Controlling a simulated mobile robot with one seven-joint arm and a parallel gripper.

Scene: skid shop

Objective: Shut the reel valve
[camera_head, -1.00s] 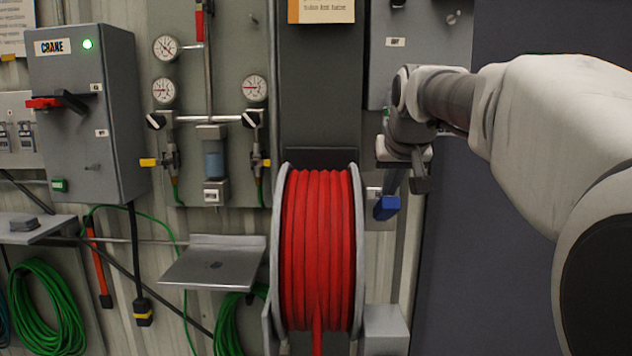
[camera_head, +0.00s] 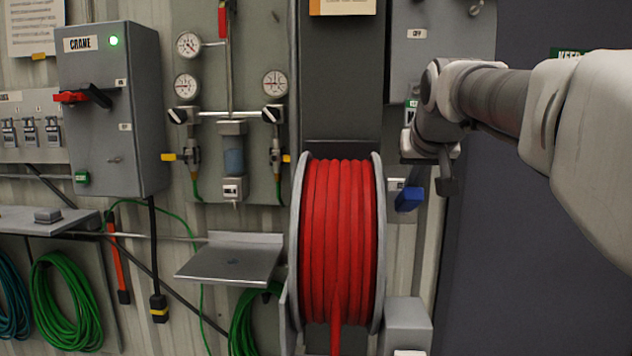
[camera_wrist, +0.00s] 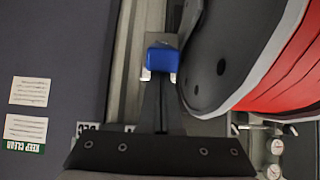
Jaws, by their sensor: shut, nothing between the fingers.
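The reel valve's blue handle (camera_head: 409,199) sits on the wall just right of the red hose reel (camera_head: 338,240), its grip hanging down and tilted slightly left. In the wrist view the blue handle (camera_wrist: 162,58) shows straight beyond the fingertips, in front of a pale plate. My gripper (camera_head: 446,187) points down just right of the handle in the head view. Its fingers (camera_wrist: 160,95) are closed together and hold nothing. In the wrist view the fingertips appear to overlap the handle's near end; I cannot tell whether they touch it. The valve body is mostly hidden.
The reel's grey flange (camera_wrist: 210,60) is close on the right in the wrist view. A grey box (camera_head: 408,325) sits below the handle. A metal shelf (camera_head: 232,262) and the gauge panel (camera_head: 255,150) are left of the reel. A dark plain panel (camera_head: 530,270) stands right.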

